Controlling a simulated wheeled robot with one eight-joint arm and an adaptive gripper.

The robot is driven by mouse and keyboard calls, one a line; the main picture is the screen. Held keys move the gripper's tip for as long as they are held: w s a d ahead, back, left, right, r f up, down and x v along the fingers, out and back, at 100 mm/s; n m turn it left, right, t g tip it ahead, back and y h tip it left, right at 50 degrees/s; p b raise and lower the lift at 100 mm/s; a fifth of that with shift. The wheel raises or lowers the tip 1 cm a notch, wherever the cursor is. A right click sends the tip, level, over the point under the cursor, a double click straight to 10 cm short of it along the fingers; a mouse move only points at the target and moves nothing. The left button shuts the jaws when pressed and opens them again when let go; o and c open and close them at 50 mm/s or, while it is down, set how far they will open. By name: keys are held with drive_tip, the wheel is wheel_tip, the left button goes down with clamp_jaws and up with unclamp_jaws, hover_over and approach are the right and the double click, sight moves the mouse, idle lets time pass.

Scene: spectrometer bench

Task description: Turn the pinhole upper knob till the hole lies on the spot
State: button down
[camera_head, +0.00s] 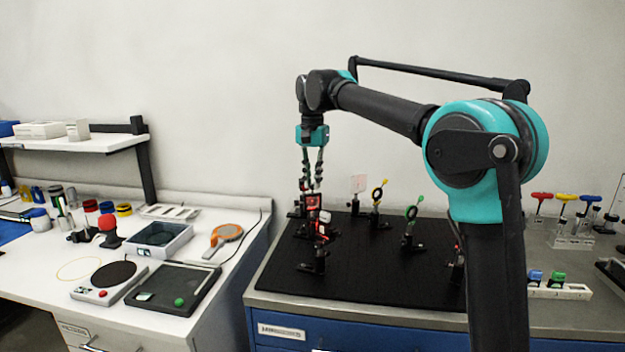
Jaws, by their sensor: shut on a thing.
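My gripper (313,188) points straight down over the left part of the black breadboard (375,285). Its fingers are shut at the top of a small dark mount with a red-edged face (313,202), which I take for the pinhole mount. The upper knob between the fingertips is too small and too covered to make out. The hole and the light spot cannot be made out at this size.
Another red-marked mount (321,228) stands just in front. Hex drivers (563,205) stand at the far right. A white side bench (150,325) is at left.

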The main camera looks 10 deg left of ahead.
drive_tip(key=shift+m, duration=0.6)
drive_tip(key=c, duration=1.5)
unclamp_jaws()
wheel_tip(320, 180, up, 12)
